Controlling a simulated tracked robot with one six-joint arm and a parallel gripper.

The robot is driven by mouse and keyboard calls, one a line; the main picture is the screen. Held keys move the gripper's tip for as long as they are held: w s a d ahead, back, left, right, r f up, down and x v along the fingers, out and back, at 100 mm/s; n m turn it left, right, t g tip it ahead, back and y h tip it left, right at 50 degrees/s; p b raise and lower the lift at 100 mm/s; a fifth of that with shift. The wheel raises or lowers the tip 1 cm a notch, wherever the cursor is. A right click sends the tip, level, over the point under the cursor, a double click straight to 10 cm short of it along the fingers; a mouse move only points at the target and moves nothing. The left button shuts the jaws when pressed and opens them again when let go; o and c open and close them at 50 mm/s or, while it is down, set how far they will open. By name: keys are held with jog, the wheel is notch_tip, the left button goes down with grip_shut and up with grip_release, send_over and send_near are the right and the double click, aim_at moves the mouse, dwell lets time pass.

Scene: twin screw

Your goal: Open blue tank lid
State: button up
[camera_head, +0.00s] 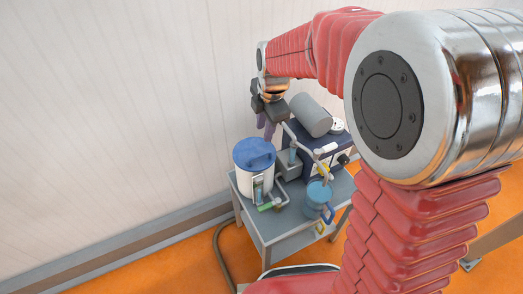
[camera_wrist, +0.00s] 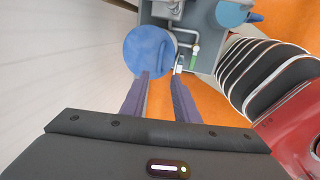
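A white tank (camera_head: 252,178) stands on the left part of a grey cart, with a round blue lid (camera_head: 254,151) on top. In the wrist view the blue lid (camera_wrist: 148,48) appears from above, just beyond my fingertips. My gripper (camera_wrist: 161,76) has its two purple fingers apart, with nothing held between them. One fingertip overlaps the lid's near edge in the picture; the other shows right of it. In the head view my gripper (camera_head: 266,128) hangs above and behind the lid, clear of it, with its fingers partly blurred together.
The cart (camera_head: 278,232) also carries a smaller blue container (camera_head: 316,196) with a handle, pipes, a grey cylinder (camera_head: 311,115) and a dark box behind. A pale wall (camera_head: 110,110) stands close on the left. Open orange floor (camera_head: 140,272) lies in front.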

aim_at(261, 156)
jog(key=shift+f, duration=0.1)
jog(key=f, duration=0.4)
jog(key=w+f, duration=0.1)
jog(key=f, duration=0.4)
jog(key=w+a+f, duration=0.1)
jog(key=f, duration=0.3)
jog(key=shift+w+f, duration=0.15)
jog(key=shift+w, duration=0.1)
jog(key=shift+c, duration=0.5)
jog(key=c, duration=0.6)
grip_shut()
